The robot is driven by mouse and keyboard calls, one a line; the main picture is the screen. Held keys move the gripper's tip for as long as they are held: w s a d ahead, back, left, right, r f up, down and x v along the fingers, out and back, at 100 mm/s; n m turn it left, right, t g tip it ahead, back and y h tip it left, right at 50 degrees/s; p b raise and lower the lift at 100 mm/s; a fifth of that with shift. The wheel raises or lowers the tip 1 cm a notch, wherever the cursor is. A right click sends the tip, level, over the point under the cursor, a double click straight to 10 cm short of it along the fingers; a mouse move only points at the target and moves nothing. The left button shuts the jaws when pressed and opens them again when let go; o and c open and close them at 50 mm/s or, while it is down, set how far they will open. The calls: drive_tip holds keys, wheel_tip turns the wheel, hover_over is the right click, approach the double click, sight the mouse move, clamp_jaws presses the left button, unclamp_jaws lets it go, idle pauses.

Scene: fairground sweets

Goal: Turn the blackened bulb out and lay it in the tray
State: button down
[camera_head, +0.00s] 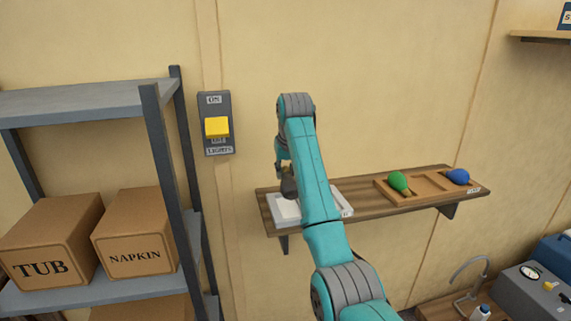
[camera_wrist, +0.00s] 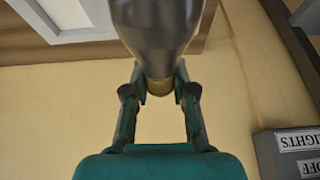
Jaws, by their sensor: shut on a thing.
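My gripper (camera_head: 285,173) is shut on the blackened bulb (camera_head: 289,187). In the wrist view, the bulb (camera_wrist: 157,35) has dark grey glass and a brass-coloured base, and the fingertips (camera_wrist: 159,90) pinch it at that base. The glass points away from the gripper. In the head view the bulb hangs glass down over the left part of a white tray (camera_head: 283,217) on the wall shelf. A corner of the tray (camera_wrist: 88,36) shows at the upper left of the wrist view. Whether the bulb touches the tray cannot be told. My arm hides part of the tray.
The wooden shelf (camera_head: 370,209) also bears a wooden holder (camera_head: 431,185) with a green bulb (camera_head: 398,181) and a blue bulb (camera_head: 458,176). A yellow switch (camera_head: 217,127) is on the wall at left. A grey rack (camera_head: 154,150) with cartons stands further left.

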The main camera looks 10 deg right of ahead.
sight(288, 174)
drive_tip(key=shift+f, duration=2.5)
drive_tip(key=c, duration=1.9)
unclamp_jaws()
drive_tip(key=shift+f, duration=0.25)
drive_tip(key=shift+s+f, duration=0.1)
clamp_jaws()
drive_tip(key=o, duration=1)
unclamp_jaws()
drive_tip(key=shift+r, duration=0.2)
drive_tip(key=v, duration=0.7)
drive_tip(key=shift+s+r, duration=0.1)
drive_tip(key=shift+r, duration=0.05)
drive_tip(key=shift+s, duration=0.1)
